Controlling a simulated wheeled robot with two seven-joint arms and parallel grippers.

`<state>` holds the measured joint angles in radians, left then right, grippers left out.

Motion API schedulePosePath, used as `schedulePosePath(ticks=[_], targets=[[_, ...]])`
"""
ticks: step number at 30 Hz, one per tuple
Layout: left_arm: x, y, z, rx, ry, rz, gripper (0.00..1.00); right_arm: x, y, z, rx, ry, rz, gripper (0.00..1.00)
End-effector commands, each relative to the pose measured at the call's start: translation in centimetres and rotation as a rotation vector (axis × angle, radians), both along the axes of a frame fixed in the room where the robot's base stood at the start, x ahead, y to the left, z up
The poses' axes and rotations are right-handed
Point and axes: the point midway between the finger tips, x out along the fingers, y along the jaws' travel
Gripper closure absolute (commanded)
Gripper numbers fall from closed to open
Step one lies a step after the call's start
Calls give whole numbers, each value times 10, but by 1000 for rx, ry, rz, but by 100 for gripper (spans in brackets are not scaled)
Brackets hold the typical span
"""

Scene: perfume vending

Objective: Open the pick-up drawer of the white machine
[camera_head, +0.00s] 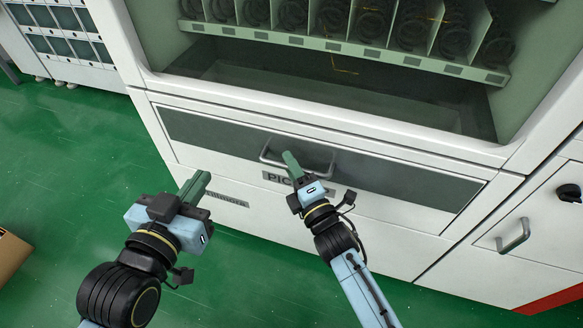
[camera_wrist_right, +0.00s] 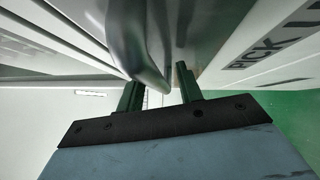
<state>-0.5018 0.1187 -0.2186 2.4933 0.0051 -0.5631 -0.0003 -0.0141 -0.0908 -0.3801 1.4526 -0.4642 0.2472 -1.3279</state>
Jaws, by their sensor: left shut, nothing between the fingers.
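The white machine (camera_head: 215,188) has a wide pick-up drawer with a dark front panel (camera_head: 410,183), which looks flush and closed. A grey bar handle (camera_head: 322,171) is fixed to that panel above a "PICK UP" label. My right gripper (camera_head: 291,163) is at the left part of the handle. In the right wrist view, the handle's curved end (camera_wrist_right: 147,55) reaches down between the two separated fingers of this gripper (camera_wrist_right: 160,88), with a gap beside the right finger. My left gripper (camera_head: 196,187) is shut and empty, left of the handle and apart from the machine's front.
Above the drawer is an open bay (camera_head: 330,90) under a shelf of black spiral coils. A lower right door has its own handle (camera_head: 513,235). Green floor (camera_head: 60,170) lies free at the left; a cardboard box (camera_head: 10,255) stands at the left edge.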

Motion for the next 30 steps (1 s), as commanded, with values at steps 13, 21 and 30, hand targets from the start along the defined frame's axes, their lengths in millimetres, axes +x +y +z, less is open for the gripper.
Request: schedulePosePath(ticks=[13,21,30], targets=[[1,-1,3,-4,-16,-1,100,2,1,1,0,-1,0,78],[1,0,3,-4,-15,-1,100,1,1,1,0,-1,0,100],[0,0,2,-1,-4,0,100,-3,6,1,1,0,8,100]])
